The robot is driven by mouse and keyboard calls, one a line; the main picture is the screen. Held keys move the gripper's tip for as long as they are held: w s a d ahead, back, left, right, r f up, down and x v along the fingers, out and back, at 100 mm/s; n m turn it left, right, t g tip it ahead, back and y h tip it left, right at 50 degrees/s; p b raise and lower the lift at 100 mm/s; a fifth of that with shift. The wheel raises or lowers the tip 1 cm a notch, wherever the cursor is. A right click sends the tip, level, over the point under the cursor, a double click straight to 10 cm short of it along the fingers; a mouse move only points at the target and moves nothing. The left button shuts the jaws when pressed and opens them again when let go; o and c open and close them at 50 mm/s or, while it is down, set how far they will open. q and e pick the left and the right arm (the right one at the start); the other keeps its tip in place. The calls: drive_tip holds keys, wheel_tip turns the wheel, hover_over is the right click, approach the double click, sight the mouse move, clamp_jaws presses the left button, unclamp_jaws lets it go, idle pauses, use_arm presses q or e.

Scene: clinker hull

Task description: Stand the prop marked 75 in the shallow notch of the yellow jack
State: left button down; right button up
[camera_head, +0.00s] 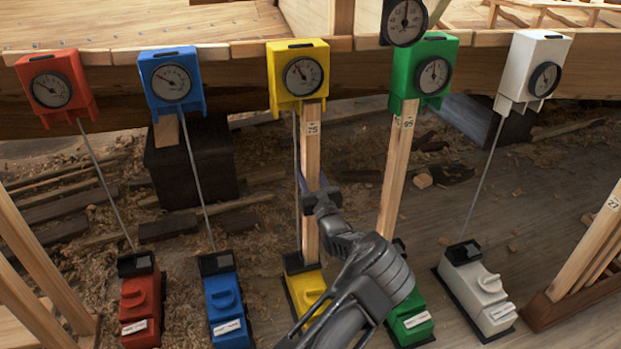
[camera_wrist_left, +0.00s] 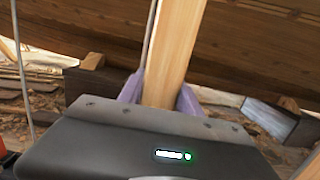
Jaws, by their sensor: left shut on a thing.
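The prop marked 75 (camera_head: 312,150) is a pale wooden post, standing nearly upright in line with the yellow jack (camera_head: 306,286). Its labelled top is just under the yellow gauge box (camera_head: 297,75). Its foot meets the yellow jack in the picture, but I cannot tell whether it rests in a notch; the arm hides part of the jack. My left gripper (camera_head: 320,200) is shut on the prop around its lower half. The left wrist view shows the prop (camera_wrist_left: 175,60) between the purple fingertips (camera_wrist_left: 160,95). My right gripper is out of view.
The green jack (camera_head: 411,322) and its prop marked 95 (camera_head: 396,175) stand close on the right. Red (camera_head: 141,305), blue (camera_head: 226,308) and white (camera_head: 480,292) jacks carry thin rods. A prop rack (camera_head: 575,290) stands at right; shavings and planks litter the floor.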

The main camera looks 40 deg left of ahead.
use_arm(q)
drive_tip(key=shift+f, duration=0.3)
idle(0.5)
drive_tip(key=shift+w+a, duration=0.1)
idle(0.8)
drive_tip(key=c, duration=0.8)
unclamp_jaws()
drive_tip(key=shift+f, duration=0.1)
drive_tip(key=shift+o, duration=0.3)
drive_tip(key=shift+f, duration=0.1)
drive_tip(key=shift+s+d, duration=0.2)
drive_tip(key=shift+d, duration=0.1)
drive_tip(key=p+v, duration=0.2)
drive_tip(key=v, duration=0.4)
drive_tip(key=shift+d, duration=0.15)
drive_tip(key=shift+s+d, duration=0.3)
drive_tip(key=shift+s+d+p, duration=0.1)
drive_tip(key=shift+d+p, duration=0.05)
drive_tip(key=shift+p, duration=0.15)
